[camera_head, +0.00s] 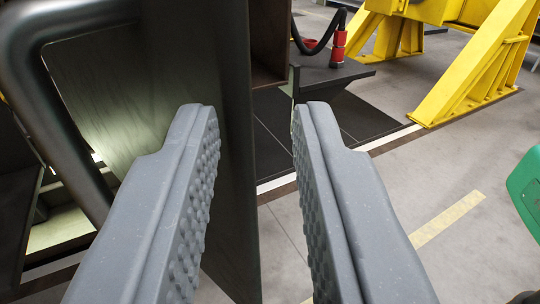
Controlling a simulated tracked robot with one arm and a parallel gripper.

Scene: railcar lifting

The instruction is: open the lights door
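A dark panel (215,75), which looks like the lights door, stands upright in the left and middle of the view. Its right edge lies between my two fingers. My gripper (252,112) is open, with its grey ribbed fingers apart on either side of that edge. The left finger covers part of the panel. A gap of floor shows between the panel edge and the right finger. I cannot tell whether the left finger touches the panel.
A thick dark bent tube (62,120) runs down the left side. A yellow steel stand (478,68) is at the back right. A red and black hose fitting (338,45) stands on a dark ledge. A green object (526,190) is at the right edge.

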